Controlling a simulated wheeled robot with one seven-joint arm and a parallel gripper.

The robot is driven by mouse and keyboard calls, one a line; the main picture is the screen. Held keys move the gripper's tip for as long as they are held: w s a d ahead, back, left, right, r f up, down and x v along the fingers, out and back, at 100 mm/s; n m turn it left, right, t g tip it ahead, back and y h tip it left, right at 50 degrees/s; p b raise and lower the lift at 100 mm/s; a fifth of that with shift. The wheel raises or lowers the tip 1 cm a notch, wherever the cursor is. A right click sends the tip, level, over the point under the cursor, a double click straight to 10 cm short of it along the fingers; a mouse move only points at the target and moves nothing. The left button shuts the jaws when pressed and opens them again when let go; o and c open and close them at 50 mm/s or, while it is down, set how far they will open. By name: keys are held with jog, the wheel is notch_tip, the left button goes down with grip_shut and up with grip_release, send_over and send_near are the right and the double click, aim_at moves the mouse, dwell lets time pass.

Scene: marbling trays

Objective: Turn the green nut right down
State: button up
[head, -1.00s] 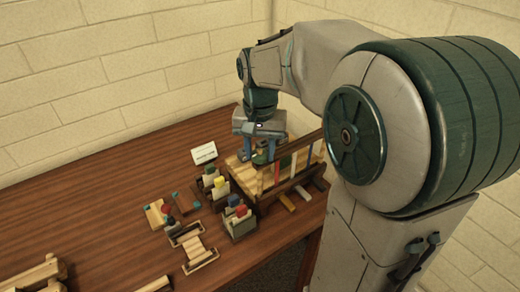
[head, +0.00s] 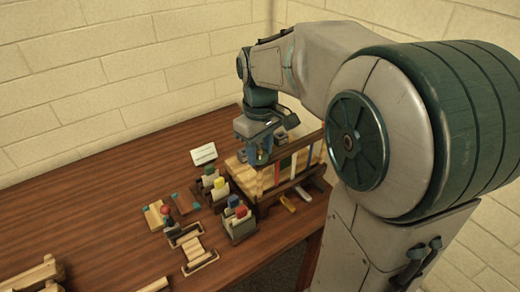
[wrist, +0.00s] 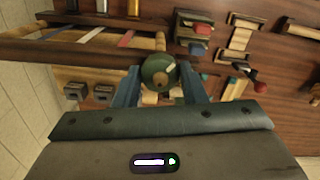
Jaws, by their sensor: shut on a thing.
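The green nut (wrist: 158,72) is a round, dark green knob with a pale round end at its centre, seen in the wrist view. My gripper (wrist: 157,80) has its two blue fingers on either side of the nut and is shut on it. In the head view my gripper (head: 259,154) points down at the near left part of the wooden frame (head: 268,180). The nut is mostly hidden by the fingers there. How far down its thread the nut sits cannot be told.
Small wooden holders with yellow (head: 219,183), blue and red pieces stand left of the frame. Coloured strips lie across the frame, with a dark rail (wrist: 60,50) beside the nut. The table's left side (head: 80,210) is largely clear.

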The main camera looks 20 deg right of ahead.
jog(key=n, duration=0.6)
jog(key=shift+r, duration=0.15)
jog(key=shift+n, duration=0.4)
jog(key=o, duration=1)
notch_tip(320, 180, up, 14)
jog(key=shift+f, duration=0.15)
jog(key=s+f+m+t, duration=0.1)
jog(key=s+f+m, duration=0.3)
jog(key=f, duration=0.1)
jog(key=s+f+m+t, duration=0.1)
jog(key=s+f+m, duration=0.3)
jog(key=s+f, duration=0.1)
jog(key=s+f+m+t, duration=0.1)
jog(key=s+f+m, duration=0.3)
jog(key=f, duration=0.3)
jog(key=shift+s+d+m, duration=0.2)
jog(key=shift+s+m, duration=0.2)
jog(key=shift+s, duration=0.2)
